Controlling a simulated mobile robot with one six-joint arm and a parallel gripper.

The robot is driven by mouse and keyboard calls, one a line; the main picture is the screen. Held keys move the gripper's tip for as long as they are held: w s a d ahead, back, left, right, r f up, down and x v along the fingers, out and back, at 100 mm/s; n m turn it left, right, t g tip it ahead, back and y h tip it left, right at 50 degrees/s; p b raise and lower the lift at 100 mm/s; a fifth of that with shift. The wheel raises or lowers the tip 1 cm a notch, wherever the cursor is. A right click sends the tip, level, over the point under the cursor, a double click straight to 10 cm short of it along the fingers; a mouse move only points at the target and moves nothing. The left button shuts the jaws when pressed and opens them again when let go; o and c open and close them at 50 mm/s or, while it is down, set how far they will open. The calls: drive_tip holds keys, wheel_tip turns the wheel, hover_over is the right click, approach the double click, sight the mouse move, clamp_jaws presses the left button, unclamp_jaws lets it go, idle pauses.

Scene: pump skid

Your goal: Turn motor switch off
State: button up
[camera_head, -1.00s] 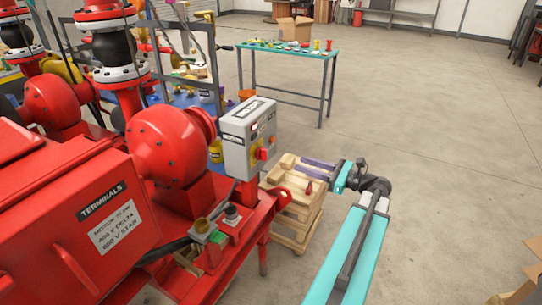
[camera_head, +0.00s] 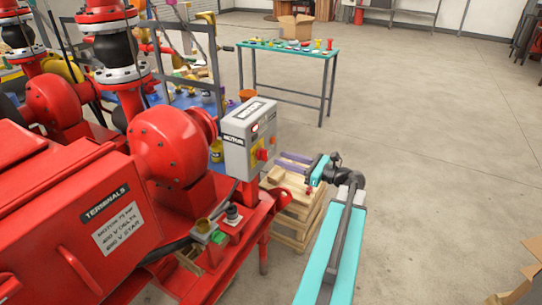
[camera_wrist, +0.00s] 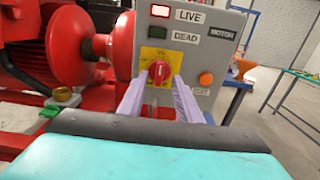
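The motor switch is a red rotary knob (camera_wrist: 158,71) on a yellow plate, on the front of a grey box (camera_wrist: 198,50) marked MOTOR. Its handle looks about upright in the wrist view. The knob also shows in the head view (camera_head: 262,154). My gripper (camera_wrist: 160,92) is open, with its two pale purple fingers apart and pointing at the knob, one to each side of it in the picture. I cannot tell whether they touch it. The lamp by LIVE (camera_wrist: 160,11) looks lit; the green lamp by DEAD (camera_wrist: 158,33) looks dark.
An orange button (camera_wrist: 206,79) sits right of the knob. Red pump machinery (camera_head: 170,140) stands left of the box. A wooden pallet stack (camera_head: 298,215) is below my gripper. A teal-topped table (camera_head: 290,48) stands behind.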

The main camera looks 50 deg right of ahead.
sight(267, 154)
drive_tip(key=shift+p+x, duration=0.5)
drive_tip(key=shift+x, duration=2.35)
